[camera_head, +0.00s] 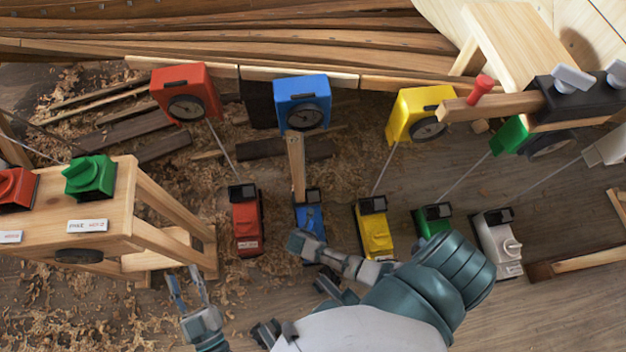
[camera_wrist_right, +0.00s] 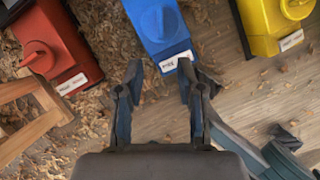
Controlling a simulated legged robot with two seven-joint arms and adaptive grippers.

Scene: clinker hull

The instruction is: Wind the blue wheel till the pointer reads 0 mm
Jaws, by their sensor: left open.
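The blue floor unit (camera_head: 310,220) stands at the middle, with a round blue part (camera_wrist_right: 157,22) on its face and a small white label; my right arm hides part of it in the head view. The blue gauge box (camera_head: 301,88) stands behind it, with a dark dial (camera_head: 304,117); its pointer reading is too small to make out. My right gripper (camera_wrist_right: 160,78) is open and empty, its fingertips just short of the blue unit's label end in the wrist view. My left gripper (camera_head: 184,282) is open and empty at the lower left, beside the wooden stand.
Red (camera_head: 246,222), yellow (camera_head: 374,230), green (camera_head: 434,218) and white (camera_head: 497,240) units flank the blue one. A wooden stand (camera_head: 128,225) carries red and green (camera_head: 90,177) knobbed boxes at left. Planks and shavings litter the floor. A hull lies behind.

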